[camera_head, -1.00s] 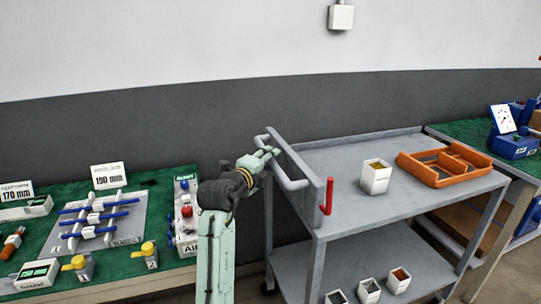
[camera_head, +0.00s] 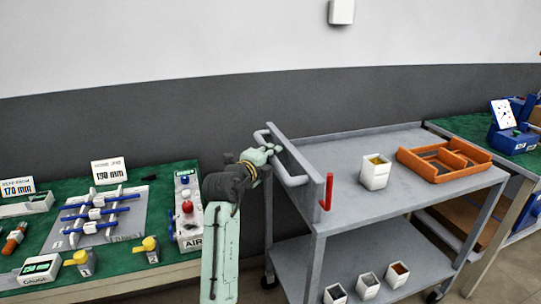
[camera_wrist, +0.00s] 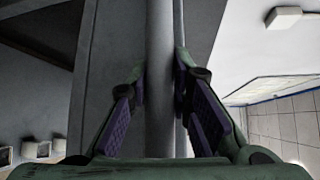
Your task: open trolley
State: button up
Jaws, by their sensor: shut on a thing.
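The trolley (camera_head: 335,160) is a grey two-shelf cart in the middle right of the head view. Its grey tubular push handle (camera_head: 292,180) is on the left end, and a red lever (camera_head: 328,191) stands upright at the near left corner. My gripper (camera_head: 264,156) is at the far part of the handle. In the wrist view, the handle bar (camera_wrist: 160,60) runs between my two purple-padded fingers, and the gripper is shut on it. The exact finger contact is partly hidden in the head view.
A white bin (camera_head: 374,177) and an orange tray (camera_head: 416,161) sit on the trolley's top shelf. Several small bins are on the lower shelf. A green-topped bench (camera_head: 70,200) with fixtures stands at left, another bench (camera_head: 477,131) at right. A wall is behind.

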grip_shut()
jog(key=shift+s+a+f+b, duration=0.15)
jog(key=shift+a+f+b, duration=0.1)
jog(key=shift+a+b, duration=0.25)
jog(key=shift+s+a+r+b, duration=0.1)
jog(key=shift+s+a+b, duration=1.3)
jog(key=shift+a, duration=2)
jog(key=shift+s+a+b, duration=0.85)
jog(key=shift+a+b, duration=1.1)
jog(key=shift+a, duration=1.4)
jog(key=shift+s+a+r+b, duration=0.1)
jog(key=shift+s+a+b, duration=1.3)
jog(key=shift+a, duration=2)
jog(key=shift+w, duration=0.3)
jog(key=o, duration=0.6)
grip_release()
jog(key=shift+a, duration=0.2)
jog(key=shift+o, duration=1.1)
jog(key=shift+d, duration=0.15)
